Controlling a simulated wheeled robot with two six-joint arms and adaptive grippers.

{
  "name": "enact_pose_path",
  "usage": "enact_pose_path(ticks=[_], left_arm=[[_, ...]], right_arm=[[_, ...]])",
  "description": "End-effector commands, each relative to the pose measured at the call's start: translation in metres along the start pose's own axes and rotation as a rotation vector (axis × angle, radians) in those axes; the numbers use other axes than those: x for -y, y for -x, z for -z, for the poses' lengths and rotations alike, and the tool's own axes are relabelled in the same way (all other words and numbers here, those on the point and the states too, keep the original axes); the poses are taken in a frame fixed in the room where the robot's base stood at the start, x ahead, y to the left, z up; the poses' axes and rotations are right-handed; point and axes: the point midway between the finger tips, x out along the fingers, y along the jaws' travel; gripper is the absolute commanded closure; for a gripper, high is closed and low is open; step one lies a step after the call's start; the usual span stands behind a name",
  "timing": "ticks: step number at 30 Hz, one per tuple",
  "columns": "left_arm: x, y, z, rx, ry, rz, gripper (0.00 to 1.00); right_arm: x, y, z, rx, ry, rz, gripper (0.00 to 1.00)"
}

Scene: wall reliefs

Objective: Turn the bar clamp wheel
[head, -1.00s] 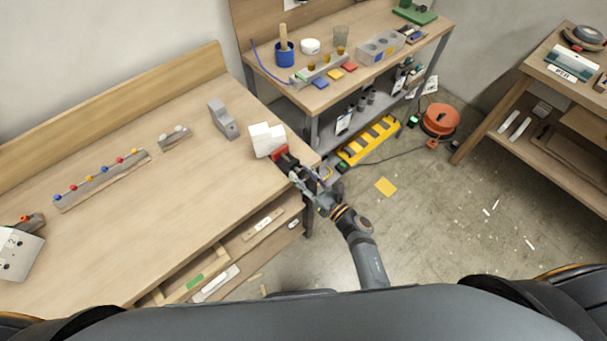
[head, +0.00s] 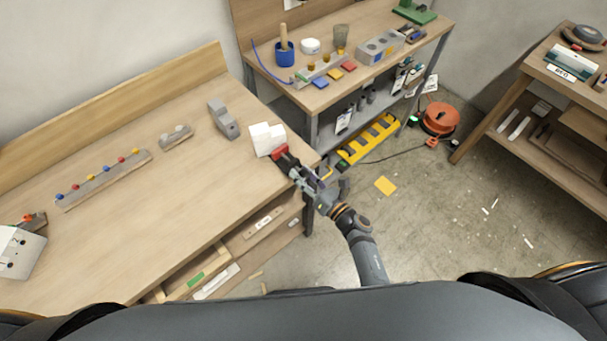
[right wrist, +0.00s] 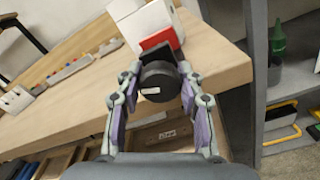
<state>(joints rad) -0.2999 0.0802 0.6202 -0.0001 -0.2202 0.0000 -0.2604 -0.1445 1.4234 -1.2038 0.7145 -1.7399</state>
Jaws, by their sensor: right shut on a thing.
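The bar clamp (head: 279,152) has a red body at the right edge of the wooden workbench, next to a white block (head: 266,138). In the right wrist view the clamp's red part (right wrist: 160,39) shows beyond its round black wheel (right wrist: 158,80), which has a small pale label. My right gripper (head: 293,170) reaches the clamp from the lower right. In the right wrist view the fingers of my right gripper (right wrist: 160,75) are on both sides of the wheel and shut on it. In the head view the gripper largely hides the wheel. My left gripper is not in view.
The workbench (head: 150,220) has a grey block (head: 222,118) and a rail with coloured knobs (head: 103,181), both clear of my arm. A second bench (head: 310,95) stands behind. A yellow-framed item (head: 368,138) and an orange reel (head: 439,118) lie on the floor.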

Motion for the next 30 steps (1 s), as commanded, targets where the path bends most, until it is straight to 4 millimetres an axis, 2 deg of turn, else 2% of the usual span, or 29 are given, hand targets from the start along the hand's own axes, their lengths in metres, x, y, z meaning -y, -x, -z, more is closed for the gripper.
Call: enact_pose_path(ticks=[1, 2, 7, 15, 18, 20, 30], left_arm=[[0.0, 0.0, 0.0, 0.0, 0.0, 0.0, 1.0], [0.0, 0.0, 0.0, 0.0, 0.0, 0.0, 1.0], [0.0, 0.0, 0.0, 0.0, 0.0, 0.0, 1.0], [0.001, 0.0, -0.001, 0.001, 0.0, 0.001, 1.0], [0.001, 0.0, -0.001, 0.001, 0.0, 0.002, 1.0], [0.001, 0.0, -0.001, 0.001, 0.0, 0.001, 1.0], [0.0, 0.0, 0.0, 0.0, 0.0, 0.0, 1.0]], right_arm=[[0.0, 0.0, 0.0, -0.001, 0.0, 0.0, 0.94], [0.0, 0.0, 0.0, -0.001, 0.001, 0.0, 0.61], [0.0, 0.0, 0.0, -0.001, 0.001, 0.0, 0.38], [0.0, 0.001, 0.0, 0.0, 0.001, 0.0, 0.38], [0.0, 0.007, 0.001, -0.002, 0.002, 0.001, 0.38], [0.001, 0.017, 0.001, -0.004, 0.002, 0.002, 0.38], [0.0, 0.096, 0.001, -0.004, 0.002, 0.0, 0.38]])
